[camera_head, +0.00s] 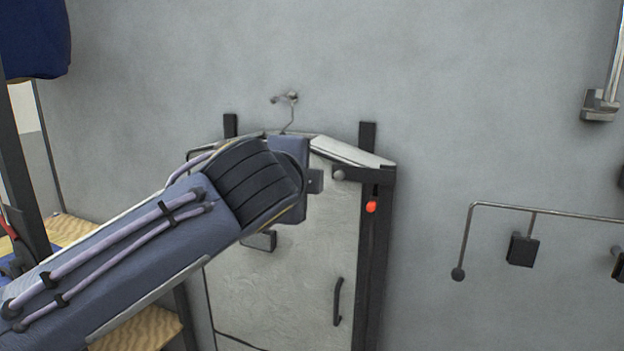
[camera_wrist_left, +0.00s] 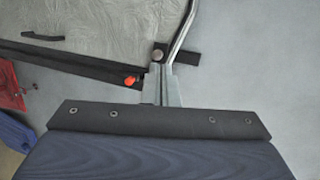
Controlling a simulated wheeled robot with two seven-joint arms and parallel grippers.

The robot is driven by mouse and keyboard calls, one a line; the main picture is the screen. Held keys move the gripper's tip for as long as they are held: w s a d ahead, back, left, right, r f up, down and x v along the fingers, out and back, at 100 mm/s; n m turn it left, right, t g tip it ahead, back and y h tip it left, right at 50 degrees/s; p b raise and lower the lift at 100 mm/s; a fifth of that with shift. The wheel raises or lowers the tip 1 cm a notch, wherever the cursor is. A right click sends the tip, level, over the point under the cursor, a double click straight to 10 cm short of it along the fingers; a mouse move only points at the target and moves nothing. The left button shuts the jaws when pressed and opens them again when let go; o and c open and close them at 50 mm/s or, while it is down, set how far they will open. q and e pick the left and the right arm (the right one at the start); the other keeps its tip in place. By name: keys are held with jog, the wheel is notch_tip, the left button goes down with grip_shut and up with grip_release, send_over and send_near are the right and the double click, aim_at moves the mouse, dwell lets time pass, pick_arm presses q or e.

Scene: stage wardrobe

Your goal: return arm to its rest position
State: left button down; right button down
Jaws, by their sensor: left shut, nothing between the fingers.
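My left arm (camera_head: 120,262) comes in from the lower left and reaches up to the front of a pale cabinet door (camera_head: 290,290). Its blue-grey wrist end (camera_head: 290,160) hides part of the door's upper left. The fingers cannot be made out in the head view. In the left wrist view my left gripper (camera_wrist_left: 160,84) is shut and empty, its pale grey fingers together beyond the dark wrist plate. It appears close to the dark door frame and an orange-red knob (camera_wrist_left: 130,80), but contact cannot be told. My right gripper is not in view.
The door has a black handle (camera_head: 338,302) and dark posts (camera_head: 369,270). A wall hook (camera_head: 288,98) is above it. A metal rail (camera_head: 545,211) stands out at the right. Dark blue cloth (camera_head: 35,40) hangs upper left. Bare wall lies between door and rail.

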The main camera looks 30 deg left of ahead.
pick_arm(q)
jog(key=s+f+n+g+h, duration=0.1)
jog(key=s+f+n+g, duration=0.3)
jog(key=f, duration=0.6)
jog(key=s+f+n+g+h, duration=0.1)
jog(key=s+f+n+h, duration=0.3)
jog(key=f, duration=0.6)
jog(key=s+d+f+n+g+h, duration=0.1)
jog(key=s+d+f+n, duration=0.2)
jog(key=s+f, duration=0.3)
jog(key=s+d+f+n+g+h, duration=0.1)
jog(key=s+d+f+n+g, duration=0.1)
jog(key=s+f+n, duration=0.3)
notch_tip(320, 180, down, 4)
jog(key=shift+s+d+r+n+g+h, duration=0.2)
jog(key=shift+s+d+n+g+h, duration=0.15)
jog(key=shift+s+d, duration=0.65)
jog(key=shift+s+a, duration=0.15)
jog(key=shift+a, duration=0.05)
